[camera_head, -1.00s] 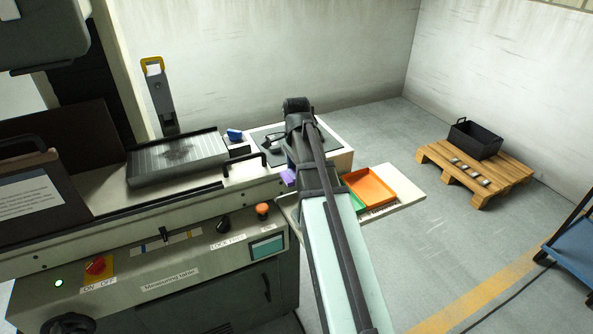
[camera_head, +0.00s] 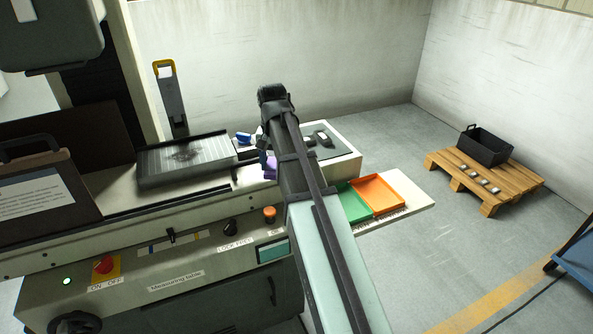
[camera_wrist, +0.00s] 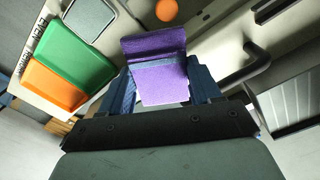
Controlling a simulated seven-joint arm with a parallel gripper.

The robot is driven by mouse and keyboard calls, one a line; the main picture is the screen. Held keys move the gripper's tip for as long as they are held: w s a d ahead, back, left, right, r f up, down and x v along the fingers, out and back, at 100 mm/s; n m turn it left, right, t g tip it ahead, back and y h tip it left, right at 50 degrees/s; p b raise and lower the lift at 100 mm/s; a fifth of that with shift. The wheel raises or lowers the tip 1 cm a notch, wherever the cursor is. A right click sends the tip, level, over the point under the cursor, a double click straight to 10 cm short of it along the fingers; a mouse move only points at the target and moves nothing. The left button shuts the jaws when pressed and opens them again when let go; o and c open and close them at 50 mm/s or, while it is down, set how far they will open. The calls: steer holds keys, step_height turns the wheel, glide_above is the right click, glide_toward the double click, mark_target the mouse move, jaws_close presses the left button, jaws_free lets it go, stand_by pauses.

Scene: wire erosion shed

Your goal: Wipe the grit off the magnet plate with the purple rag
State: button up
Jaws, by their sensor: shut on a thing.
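The magnet plate (camera_head: 185,158) is a grey, finely ribbed block on the machine bed, with a dark patch of grit (camera_head: 186,153) near its middle. Part of the plate also shows at the right edge of the wrist view (camera_wrist: 290,125). My gripper (camera_wrist: 160,80) is shut on the purple rag (camera_wrist: 158,66), which hangs folded between the blue fingers. In the head view the rag (camera_head: 270,168) shows beside my arm, to the right of the plate and apart from it. My arm hides most of the gripper there.
A black bar handle (camera_wrist: 248,66) stands between rag and plate in the wrist view. A blue object (camera_head: 244,138) lies behind the plate's right end. Green (camera_head: 353,207) and orange (camera_head: 380,194) trays sit at right.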

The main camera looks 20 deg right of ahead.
steer(key=w+a+r+n, duration=0.2)
steer(key=w+a+r, duration=0.1)
steer(key=a, duration=0.5)
step_height(320, 180, up, 4)
steer(key=m, duration=0.5)
glide_above(165, 157)
steer(key=s, duration=0.2)
steer(key=shift+s+a+f, duration=0.1)
steer(key=shift+a+f, duration=0.05)
steer(key=shift+f, duration=1.75)
steer(key=shift+s+a+f, duration=0.1)
steer(key=shift+f, duration=1.75)
steer(key=shift+d+f, duration=0.15)
steer(key=shift+d, duration=0.4)
steer(key=shift+d+f, duration=0.15)
steer(key=shift+d, duration=0.35)
steer(key=shift+c, duration=0.4)
steer(key=shift+d, duration=6.2)
steer(key=shift+w+a, duration=0.1)
steer(key=shift+a, duration=6.85)
steer(key=shift+w+a, duration=0.35)
steer(key=shift+w, duration=0.85)
steer(key=shift+d, duration=7.25)
steer(key=shift+a, duration=6.9)
steer(key=r, duration=0.2)
steer(key=shift+a+r, duration=0.3)
steer(key=shift+a, duration=0.05)
steer(key=shift+r, duration=2.85)
